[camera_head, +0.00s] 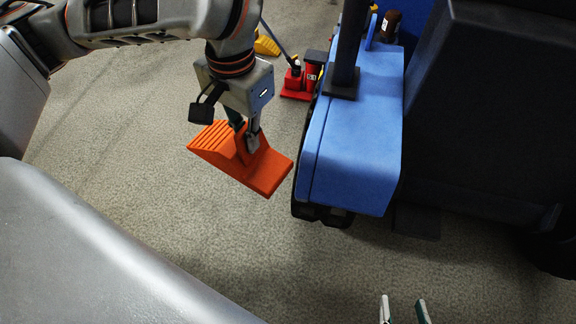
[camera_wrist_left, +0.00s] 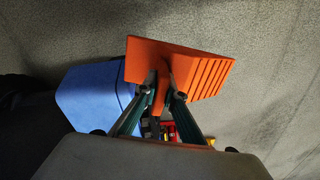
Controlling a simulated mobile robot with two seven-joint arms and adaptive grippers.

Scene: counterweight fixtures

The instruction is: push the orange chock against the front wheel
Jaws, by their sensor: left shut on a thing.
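The orange chock (camera_head: 268,172) is a ribbed wedge held by my left gripper (camera_head: 247,138), which is shut on its raised middle part. In the left wrist view the chock (camera_wrist_left: 150,60) is seen between and beyond the fingers (camera_wrist_left: 163,95). The chock is beside the blue vehicle, a small gap left of its lower black wheel (camera_head: 335,218), most of which is hidden under the blue body (camera_head: 355,150). I cannot tell whether the chock touches the floor. My right gripper (camera_head: 403,305) shows only its two fingertips at the bottom edge, apart and empty.
A red item (camera_head: 296,84) and a yellow wedge (camera_head: 266,45) lie on the floor behind, left of the vehicle. A dark post (camera_head: 349,45) rises from the blue body, and a black seat-like part (camera_head: 490,120) is at right. The grey floor (camera_head: 140,150) left of the chock is clear.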

